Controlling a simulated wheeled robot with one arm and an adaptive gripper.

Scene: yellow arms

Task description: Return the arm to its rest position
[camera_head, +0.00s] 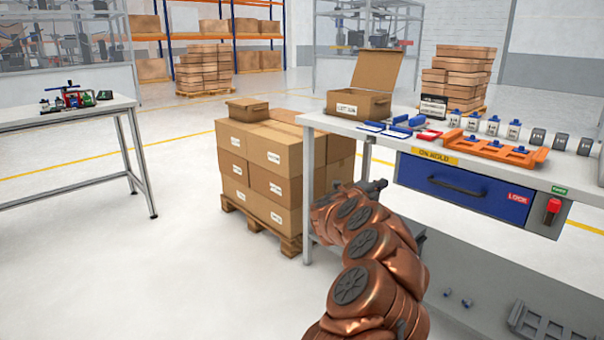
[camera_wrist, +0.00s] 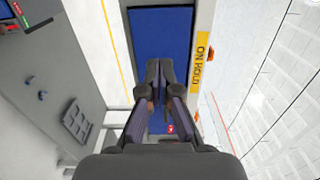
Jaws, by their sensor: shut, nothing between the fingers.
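My copper-coloured arm reaches up from the bottom of the head view, folded in front of the right-hand workbench (camera_head: 330,124). My gripper (camera_head: 376,187) is at its far end, dark and small, just below the bench top and left of the blue drawer (camera_head: 465,195). In the wrist view my gripper (camera_wrist: 158,80) has its two fingers together with nothing between them. The blue drawer front (camera_wrist: 160,35) lies beyond the fingertips, with the yellow ON HOLD label (camera_wrist: 203,62) beside it. The drawer looks closed.
Stacked cartons on a pallet (camera_head: 265,165) stand left of the bench, near my arm. An open carton (camera_head: 358,100), an orange rack (camera_head: 490,148) and several small parts lie on the bench top. A red switch (camera_head: 552,210) is right of the drawer. Floor at left is clear.

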